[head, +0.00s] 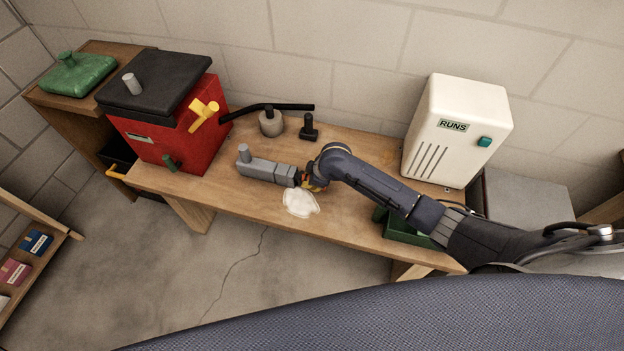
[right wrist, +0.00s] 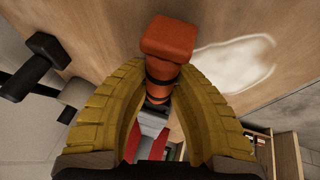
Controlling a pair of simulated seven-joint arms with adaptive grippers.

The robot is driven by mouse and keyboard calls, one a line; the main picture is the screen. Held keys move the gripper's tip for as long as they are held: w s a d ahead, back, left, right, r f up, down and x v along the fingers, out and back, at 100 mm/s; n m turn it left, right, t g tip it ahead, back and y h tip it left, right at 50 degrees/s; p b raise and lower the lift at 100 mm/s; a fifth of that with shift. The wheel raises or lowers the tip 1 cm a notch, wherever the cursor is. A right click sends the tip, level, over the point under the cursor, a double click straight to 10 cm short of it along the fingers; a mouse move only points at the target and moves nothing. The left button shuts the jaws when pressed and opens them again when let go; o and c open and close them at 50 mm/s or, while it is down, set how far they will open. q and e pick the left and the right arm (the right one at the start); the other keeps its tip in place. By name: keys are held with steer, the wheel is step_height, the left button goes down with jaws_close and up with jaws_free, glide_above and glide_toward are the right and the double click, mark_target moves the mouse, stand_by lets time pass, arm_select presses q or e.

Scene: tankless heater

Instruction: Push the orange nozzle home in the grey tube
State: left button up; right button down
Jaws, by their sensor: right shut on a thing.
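The grey tube (head: 268,169) lies along the workbench, with a short upright stub at its left end. It also shows beyond the fingers in the right wrist view (right wrist: 153,122). The orange nozzle (right wrist: 168,40) has a blocky end and a dark band, and lines up with the tube. My right gripper (head: 308,182) is at the tube's right end. Its ribbed yellow fingers (right wrist: 160,78) are shut on the nozzle from both sides. In the head view the gripper mostly hides the nozzle. I cannot tell how deep the nozzle sits in the tube. My left gripper is out of view.
A white patch (head: 300,202) lies on the bench (head: 350,222) just in front of the gripper. A red box (head: 165,135) with a black lid stands left, a white heater (head: 455,130) right. A grey pot (head: 271,123) and a black fitting (head: 309,128) stand behind the tube.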

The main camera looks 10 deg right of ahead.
steer(key=shift+a, duration=0.1)
steer(key=c, duration=1.1)
jaws_free()
steer(key=shift+w, duration=0.1)
steer(key=v, duration=1.2)
